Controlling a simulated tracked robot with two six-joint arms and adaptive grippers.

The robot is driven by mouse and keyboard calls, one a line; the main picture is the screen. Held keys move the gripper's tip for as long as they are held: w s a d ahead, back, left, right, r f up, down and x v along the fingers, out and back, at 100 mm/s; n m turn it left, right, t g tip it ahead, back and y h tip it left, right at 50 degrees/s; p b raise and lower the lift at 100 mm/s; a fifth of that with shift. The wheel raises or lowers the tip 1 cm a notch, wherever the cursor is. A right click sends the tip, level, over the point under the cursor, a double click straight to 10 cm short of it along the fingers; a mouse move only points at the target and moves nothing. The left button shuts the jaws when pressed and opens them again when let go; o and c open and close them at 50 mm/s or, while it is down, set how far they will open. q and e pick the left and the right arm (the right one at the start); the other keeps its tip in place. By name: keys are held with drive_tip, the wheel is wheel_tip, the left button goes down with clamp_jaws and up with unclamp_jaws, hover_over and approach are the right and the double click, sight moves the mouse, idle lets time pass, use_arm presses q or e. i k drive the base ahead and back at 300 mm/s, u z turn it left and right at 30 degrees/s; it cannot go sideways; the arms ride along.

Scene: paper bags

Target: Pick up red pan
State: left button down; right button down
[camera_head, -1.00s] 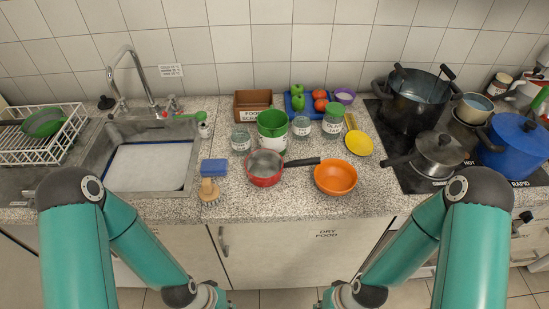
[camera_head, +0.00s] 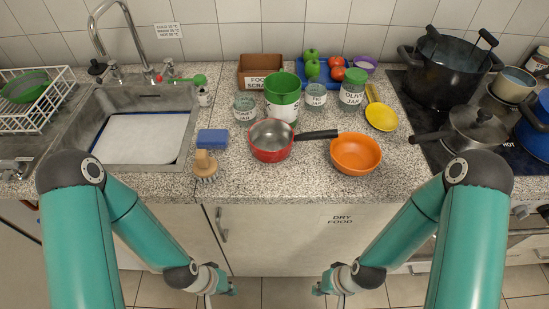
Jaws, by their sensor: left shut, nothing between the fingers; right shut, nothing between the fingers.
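The red pan (camera_head: 270,152) is a small saucepan with a red outside, a grey inside and a black handle pointing right. It stands upright on the speckled counter near the middle in the head view. My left gripper (camera_head: 232,289) and my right gripper (camera_head: 318,289) hang low in front of the cabinet doors, below the counter edge and well apart from the pan. Both are small in view, shut and empty.
An orange bowl (camera_head: 356,153) sits right of the pan, close to its handle. A green-and-white container (camera_head: 282,95) and glass jars stand behind. A brush (camera_head: 205,166) and blue sponge (camera_head: 212,138) lie left. The counter in front of the pan is clear.

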sight(270, 140)
drive_tip(key=z, duration=1.5)
drive_tip(key=i, duration=0.1)
drive_tip(key=u, duration=3)
drive_tip(key=k, duration=0.85)
drive_tip(key=z, duration=0.45)
